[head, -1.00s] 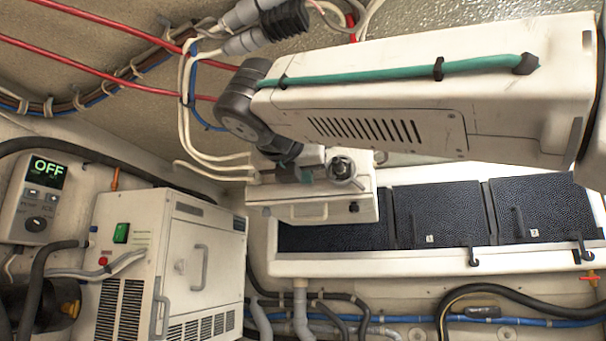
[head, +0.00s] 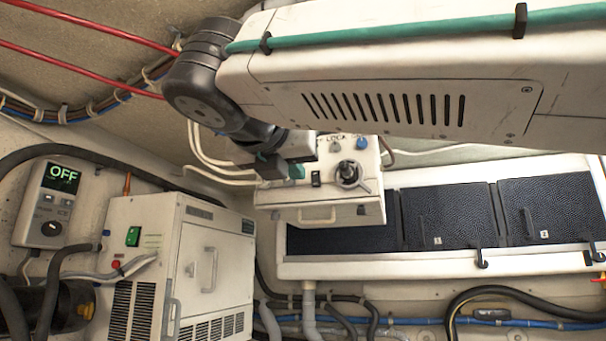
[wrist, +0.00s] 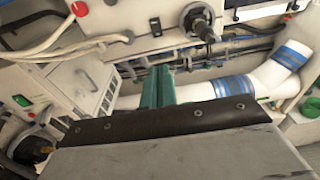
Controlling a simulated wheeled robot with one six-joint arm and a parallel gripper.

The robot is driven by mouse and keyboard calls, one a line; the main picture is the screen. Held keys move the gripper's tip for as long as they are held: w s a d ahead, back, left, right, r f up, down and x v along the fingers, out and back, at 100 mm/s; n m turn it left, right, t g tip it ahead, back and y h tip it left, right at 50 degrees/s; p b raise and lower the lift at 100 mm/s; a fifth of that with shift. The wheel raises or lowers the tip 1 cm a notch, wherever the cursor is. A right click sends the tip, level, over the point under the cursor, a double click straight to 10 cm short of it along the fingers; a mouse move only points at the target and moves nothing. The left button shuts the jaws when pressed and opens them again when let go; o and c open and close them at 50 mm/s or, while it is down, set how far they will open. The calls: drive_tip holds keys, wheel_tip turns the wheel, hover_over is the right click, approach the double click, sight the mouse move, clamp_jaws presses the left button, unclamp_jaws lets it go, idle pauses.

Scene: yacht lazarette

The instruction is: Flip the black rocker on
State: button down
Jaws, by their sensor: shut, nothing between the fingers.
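The black rocker (head: 316,179) is a small dark switch on the top panel of a white control box (head: 270,197), left of a round selector with a black knob (head: 348,171). It also shows in the wrist view (wrist: 155,26), above my fingertips in the picture. I cannot tell which way it is tipped. My gripper (head: 294,171) has green fingertips, just left of the rocker in the head view. In the wrist view its fingers (wrist: 158,88) are together and empty. They appear apart from the rocker.
A white cabinet (head: 230,265) with a green switch (head: 133,236) and a red button stands at the left. Beside it, a wall controller (head: 45,205) reads OFF. Dark-lidded bins (head: 450,221) line the right. Hoses and pipes run below; cables hang near the box.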

drive_tip(key=shift+f+v, duration=0.2)
drive_tip(key=shift+v, duration=0.85)
drive_tip(key=shift+f+v, duration=0.25)
drive_tip(key=shift+v, duration=0.85)
wheel_tip(320, 180, down, 10)
drive_tip(key=a+m+g+y, duration=0.2)
drive_tip(key=a+m, duration=0.1)
drive_tip(key=m, duration=0.2)
drive_tip(key=d+f+m+g, duration=0.3)
drive_tip(key=d+f+m, duration=0.1)
drive_tip(key=f, duration=0.4)
drive_tip(key=d+f+m+g, duration=0.2)
drive_tip(key=d+f+m, duration=0.1)
drive_tip(key=d+f, duration=0.3)
drive_tip(key=s+d+f+m+g+y, duration=0.1)
drive_tip(key=s+d+f+m+g, duration=0.1)
drive_tip(key=s+d+f+m, duration=0.3)
drive_tip(key=s+d+f+m+g+y, duration=0.1)
drive_tip(key=s+d+f+m+g, duration=0.2)
drive_tip(key=d+f+m, duration=0.5)
drive_tip(key=s+d+f+m+g+y, duration=0.1)
drive_tip(key=s+d+f+m, duration=0.5)
drive_tip(key=f, duration=0.6)
drive_tip(key=shift+s+d+f+m+g+y, duration=0.35)
drive_tip(key=shift+d+m+g, duration=0.35)
drive_tip(key=shift+d, duration=0.4)
